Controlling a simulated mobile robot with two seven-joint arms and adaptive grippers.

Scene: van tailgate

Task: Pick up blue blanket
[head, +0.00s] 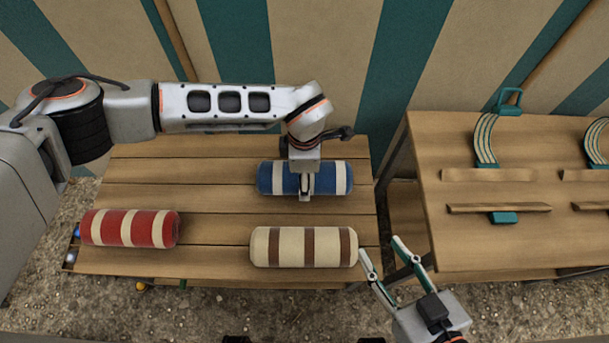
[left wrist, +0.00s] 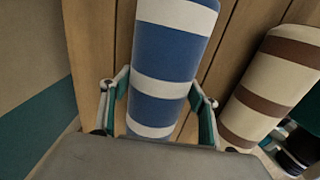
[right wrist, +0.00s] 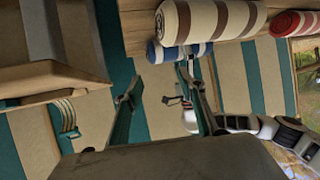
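The blue blanket (head: 265,178) is a roll with white stripes, lying on the slatted wooden surface. My left gripper (head: 304,190) is over its middle, hiding part of it. In the left wrist view the blue blanket (left wrist: 165,58) passes between the fingers of my left gripper (left wrist: 160,100). They are open, one on each side, with small gaps showing. My right gripper (head: 382,248) is open and empty, off the surface's right edge.
A cream roll with brown stripes (head: 290,247) lies just in front of the blue one. A red and cream roll (head: 130,228) lies at the left. A second wooden table (head: 460,250) with teal racks stands at the right, across a gap. A striped wall is behind.

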